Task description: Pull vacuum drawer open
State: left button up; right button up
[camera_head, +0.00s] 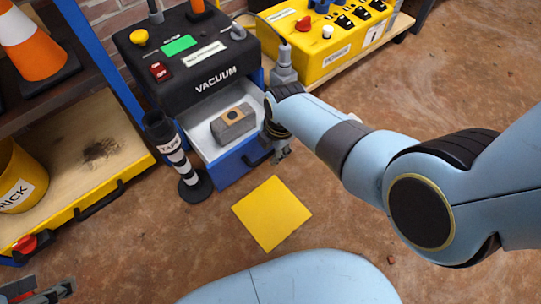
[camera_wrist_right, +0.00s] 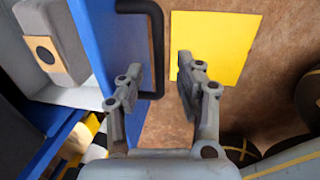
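The vacuum drawer (camera_head: 237,165) has a blue front and pale inside, and stands pulled out below the black VACUUM unit (camera_head: 190,62). A grey block (camera_head: 236,128) with a tan, holed patch lies in it. My right gripper (camera_head: 281,153) is at the drawer's front. In the right wrist view my right gripper (camera_wrist_right: 158,75) is open, its fingers on either side of the black drawer handle (camera_wrist_right: 157,50), with a gap to the right finger. Contact with the left finger is unclear. My left gripper (camera_head: 38,291) shows only partly at the bottom left; its opening is unclear.
A black-and-white striped TAPE post (camera_head: 178,150) stands close left of the drawer. A yellow square (camera_head: 272,213) lies on the floor in front.

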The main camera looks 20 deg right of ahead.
jog(key=shift+f, duration=0.45)
pick_arm(q)
jog(key=shift+w+f+t+b, duration=0.3)
jog(key=shift+f+t, duration=0.25)
jog(key=shift+f, duration=0.35)
jog(key=shift+w+f+t+b, duration=0.3)
jog(key=shift+f+t, duration=0.25)
jog(key=shift+f, duration=0.3)
pick_arm(e)
jog(key=shift+w+a+f, duration=0.1)
jog(key=shift+w+f, duration=0.1)
jog(key=shift+f, duration=0.35)
grip_shut()
